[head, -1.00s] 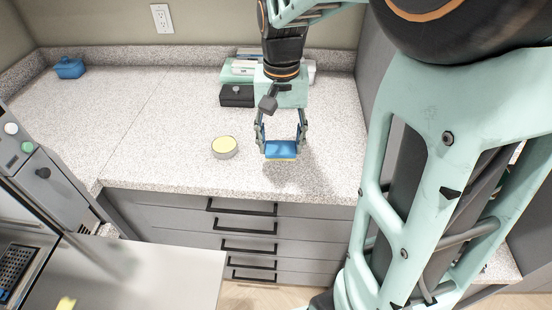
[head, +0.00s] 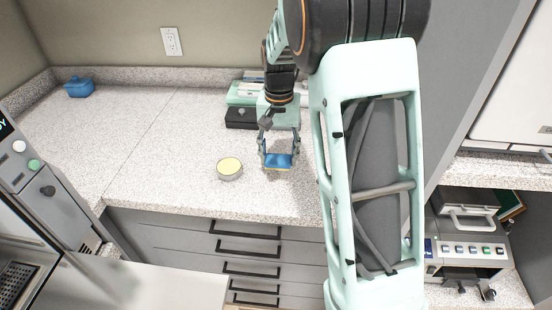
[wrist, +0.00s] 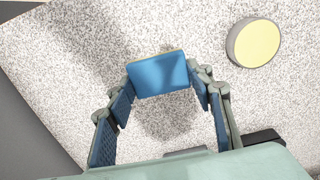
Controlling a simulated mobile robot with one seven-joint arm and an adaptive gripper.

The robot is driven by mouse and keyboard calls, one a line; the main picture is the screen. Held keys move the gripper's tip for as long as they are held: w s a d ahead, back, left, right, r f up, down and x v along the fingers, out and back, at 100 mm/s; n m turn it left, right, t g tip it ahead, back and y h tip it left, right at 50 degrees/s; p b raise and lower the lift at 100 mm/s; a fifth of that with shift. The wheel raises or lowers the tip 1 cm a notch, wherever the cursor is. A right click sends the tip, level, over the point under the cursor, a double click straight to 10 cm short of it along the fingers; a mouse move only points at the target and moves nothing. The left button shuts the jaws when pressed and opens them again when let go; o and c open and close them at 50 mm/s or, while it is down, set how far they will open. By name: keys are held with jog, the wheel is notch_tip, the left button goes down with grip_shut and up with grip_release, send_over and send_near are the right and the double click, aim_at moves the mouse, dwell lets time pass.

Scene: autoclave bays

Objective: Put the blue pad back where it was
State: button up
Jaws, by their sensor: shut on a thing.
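The blue pad (head: 278,161) has a blue top and a thin yellowish edge below. My gripper (head: 279,157) is shut on it, with a finger at each side, above the speckled counter (head: 170,135). In the wrist view the blue pad (wrist: 160,75) lies between the fingertips of my gripper (wrist: 160,82), its broad blue face showing. Its shadow falls on the counter below, apart from the pad, so it seems held in the air. The pad's underside is hidden.
A round yellow-topped tin (head: 230,168) stands left of the pad. Behind my gripper are a black box (head: 241,118) and stacked green things (head: 243,95). A blue lidded container (head: 79,87) stands far left. The left counter is mostly clear.

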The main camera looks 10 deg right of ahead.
aim_at(278, 173)
jog(key=shift+w+d+f, duration=0.1)
jog(key=shift+w+f, duration=0.7)
jog(key=shift+f, duration=1.7)
jog(key=shift+f, duration=0.1)
jog(key=shift+f, duration=0.15)
jog(key=o, duration=1.1)
jog(key=shift+o, duration=0.2)
notch_tip(278, 173, up, 12)
jog(key=shift+r, duration=0.25)
